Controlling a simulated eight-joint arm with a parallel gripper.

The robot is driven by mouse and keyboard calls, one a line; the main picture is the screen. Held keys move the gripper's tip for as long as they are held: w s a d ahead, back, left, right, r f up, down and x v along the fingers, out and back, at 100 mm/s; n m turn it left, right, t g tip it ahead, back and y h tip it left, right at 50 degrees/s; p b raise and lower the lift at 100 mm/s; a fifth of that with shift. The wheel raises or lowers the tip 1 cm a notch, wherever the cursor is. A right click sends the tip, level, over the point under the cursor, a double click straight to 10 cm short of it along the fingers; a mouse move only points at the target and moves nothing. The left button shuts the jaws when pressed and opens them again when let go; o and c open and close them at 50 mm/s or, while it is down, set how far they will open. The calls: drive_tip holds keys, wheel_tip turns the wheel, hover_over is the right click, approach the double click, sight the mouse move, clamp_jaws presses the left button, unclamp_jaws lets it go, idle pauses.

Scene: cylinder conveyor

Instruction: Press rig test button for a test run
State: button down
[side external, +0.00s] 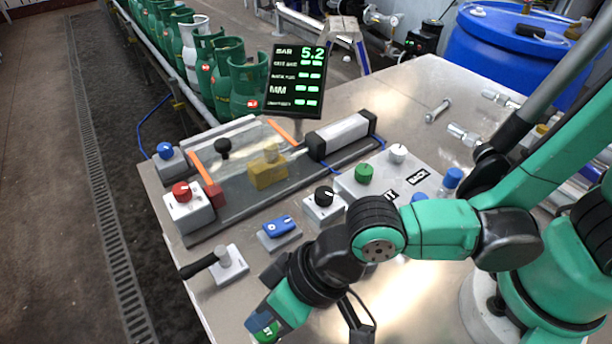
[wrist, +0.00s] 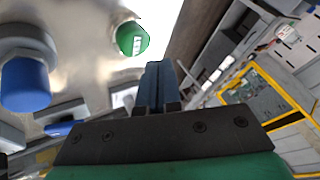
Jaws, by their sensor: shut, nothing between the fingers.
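A green round button (side external: 268,333) with white lettering, its readable part "ST", shows at the bottom edge of the side view. I take it as the test button; it also shows in the wrist view (wrist: 132,38) just beyond my fingertips and slightly left. My gripper (side external: 256,322) is over the front edge area of the steel table, close to this button and partly covering it in the side view. In the wrist view the dark blue fingers (wrist: 155,68) are together and empty. I cannot tell whether they touch the button.
A blue knob (wrist: 25,85) is at left in the wrist view. The table holds a black-handled lever (side external: 223,258), blue switch (side external: 279,226), black knob (side external: 324,196), another green button (side external: 363,172) and red knob (side external: 181,192). A display (side external: 297,82) reads 5.2 bar.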

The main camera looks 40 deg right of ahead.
drive_tip(key=shift+r, duration=2.2)
drive_tip(key=w+d+r+m+t+h, duration=0.2)
drive_tip(key=w+d+h, duration=0.1)
drive_tip(key=d, duration=1)
drive_tip(key=w+d+r+m+t+h, duration=0.2)
drive_tip(key=w+d, duration=0.3)
drive_tip(key=d, duration=0.8)
drive_tip(key=shift+d+r+h, duration=0.4)
drive_tip(key=shift+r+h, duration=0.2)
drive_tip(key=shift+h, duration=0.3)
